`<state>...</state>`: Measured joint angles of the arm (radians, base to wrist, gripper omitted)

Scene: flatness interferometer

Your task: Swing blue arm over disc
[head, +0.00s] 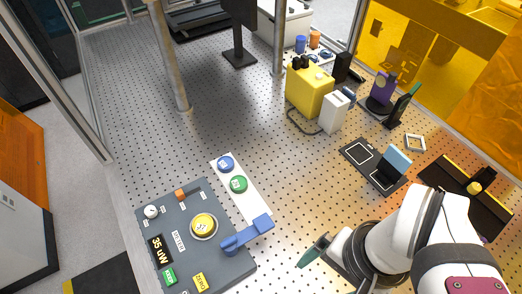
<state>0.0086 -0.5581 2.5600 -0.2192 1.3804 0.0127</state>
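The blue arm (248,235) is mounted at the right side of a grey panel (223,270). It points to the upper right, past the panel's edge, away from the yellow disc. The yellow disc (204,225) sits in a round metal seat on the panel, left of the blue arm and uncovered by it. My gripper (312,252) hangs to the right of the blue arm, apart from it. A dark green fingertip shows; the opening between the fingers cannot be made out, and I see nothing held.
A white strip (251,200) behind the panel carries a blue disc (225,163) and a green disc (238,184). The panel has a "35 uW" display (160,250), buttons and a knob (151,211). A yellow box (310,88) stands farther back. The perforated table is clear between.

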